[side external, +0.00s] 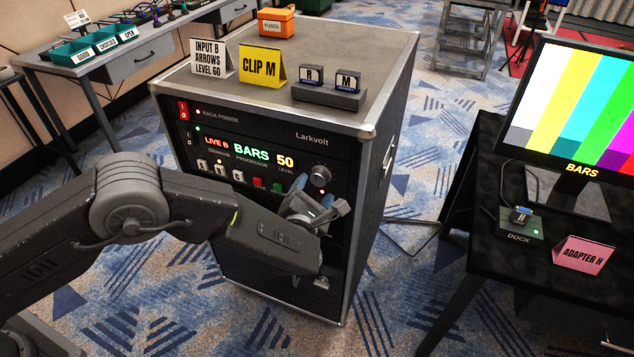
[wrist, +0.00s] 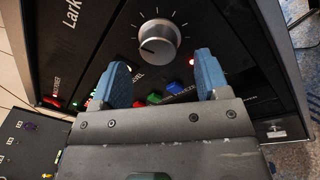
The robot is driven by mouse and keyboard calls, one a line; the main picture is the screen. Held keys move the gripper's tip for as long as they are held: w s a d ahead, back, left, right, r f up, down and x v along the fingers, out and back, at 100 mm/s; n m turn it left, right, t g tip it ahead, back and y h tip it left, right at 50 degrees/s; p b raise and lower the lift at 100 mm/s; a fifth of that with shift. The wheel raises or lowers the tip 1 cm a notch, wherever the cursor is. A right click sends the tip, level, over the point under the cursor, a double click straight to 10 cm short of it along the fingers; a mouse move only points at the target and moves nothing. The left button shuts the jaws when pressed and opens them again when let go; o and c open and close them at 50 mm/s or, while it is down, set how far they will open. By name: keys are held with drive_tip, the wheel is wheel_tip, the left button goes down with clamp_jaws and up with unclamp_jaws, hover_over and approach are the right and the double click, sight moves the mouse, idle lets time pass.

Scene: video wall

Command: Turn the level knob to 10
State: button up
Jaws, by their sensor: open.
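The level knob (side external: 320,175) is a round silver dial at the right of the rack's front panel. The lit display (side external: 284,162) beside it reads 50 over the word LEVEL. In the wrist view the knob (wrist: 159,41) shows tick marks around it and a dark pointer line toward the left. My gripper (side external: 315,190) is just below and in front of the knob in the side view. In the wrist view its blue fingertips (wrist: 160,78) are apart, one on each side below the knob, with nothing between them. I see no contact with the knob.
Red, green and blue buttons (wrist: 154,98) sit below the knob. The rack top (side external: 365,50) holds a white card (side external: 211,58), a yellow CLIP M card (side external: 262,65), a tray (side external: 328,94) with cartridges R and M, and an orange box (side external: 276,22). A monitor (side external: 570,100) showing bars stands right.

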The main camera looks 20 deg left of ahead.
sight(317, 182)
drive_tip(key=shift+w+a, duration=0.15)
drive_tip(key=shift+w, duration=0.7)
drive_tip(key=shift+w+a, duration=0.1)
drive_tip(key=shift+w, duration=0.7)
drive_tip(key=c, duration=0.9)
